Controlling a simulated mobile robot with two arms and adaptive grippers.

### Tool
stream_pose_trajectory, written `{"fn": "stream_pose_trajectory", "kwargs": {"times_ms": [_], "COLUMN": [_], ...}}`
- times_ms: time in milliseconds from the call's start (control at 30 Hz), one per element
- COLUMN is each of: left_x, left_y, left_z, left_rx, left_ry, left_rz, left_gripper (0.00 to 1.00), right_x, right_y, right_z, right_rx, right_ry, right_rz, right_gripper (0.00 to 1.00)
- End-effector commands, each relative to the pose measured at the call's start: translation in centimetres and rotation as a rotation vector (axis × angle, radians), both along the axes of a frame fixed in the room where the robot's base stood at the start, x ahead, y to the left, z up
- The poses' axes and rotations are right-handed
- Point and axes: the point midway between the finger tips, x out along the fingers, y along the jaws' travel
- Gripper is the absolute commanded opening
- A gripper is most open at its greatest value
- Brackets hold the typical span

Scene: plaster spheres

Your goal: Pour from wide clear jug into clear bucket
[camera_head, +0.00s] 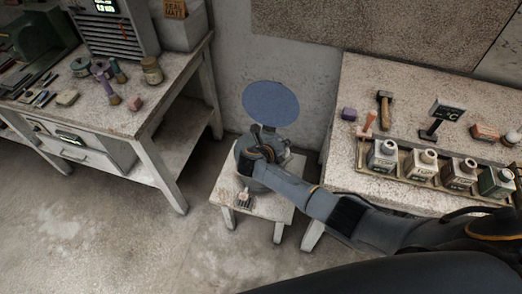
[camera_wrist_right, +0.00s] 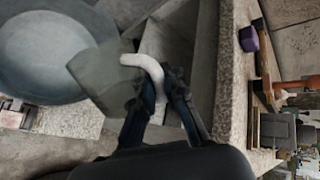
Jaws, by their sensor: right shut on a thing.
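My right gripper (camera_head: 262,150) is over the small stool. In the right wrist view its fingers (camera_wrist_right: 163,92) are shut on the pale curved handle of the wide clear jug (camera_wrist_right: 105,75). The jug's see-through body shows to the left of the fingers and overlaps the edge of a large round grey-blue vessel, which looks like the clear bucket (camera_wrist_right: 40,50). I cannot tell whether the two touch, or what is inside them. In the head view my gripper and arm hide much of both. My left gripper is not in view.
A blue disc (camera_head: 270,103) shows above the gripper; I cannot tell what it belongs to. A brush (camera_head: 243,200) lies on the stool (camera_head: 275,208). The right table (camera_head: 385,80) holds a hammer (camera_head: 384,110), a purple block (camera_head: 348,114) and several bottles. A cluttered workbench (camera_head: 115,119) stands left.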

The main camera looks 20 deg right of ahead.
Motion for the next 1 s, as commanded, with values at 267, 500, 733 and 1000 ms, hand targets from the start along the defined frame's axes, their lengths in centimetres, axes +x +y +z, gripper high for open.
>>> {"fn": "stream_pose_trajectory", "kwargs": {"times_ms": [267,500,733,1000], "left_x": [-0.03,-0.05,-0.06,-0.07], "left_y": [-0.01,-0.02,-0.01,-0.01], "left_z": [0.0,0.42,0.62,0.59], "left_rx": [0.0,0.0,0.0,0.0], "left_ry": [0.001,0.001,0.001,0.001], "left_rz": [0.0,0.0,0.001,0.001], "left_gripper": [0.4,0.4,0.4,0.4], "right_x": [0.04,0.62,0.96,0.94], "right_y": [-0.02,0.2,0.37,0.33], "right_z": [0.06,0.58,0.72,0.68], "right_rx": [0.0,-0.018,-0.035,-0.035], "right_ry": [-0.002,0.036,0.081,0.081], "right_rz": [0.001,0.002,0.003,0.003], "right_gripper": [0.0,0.0,0.0,0.0]}}
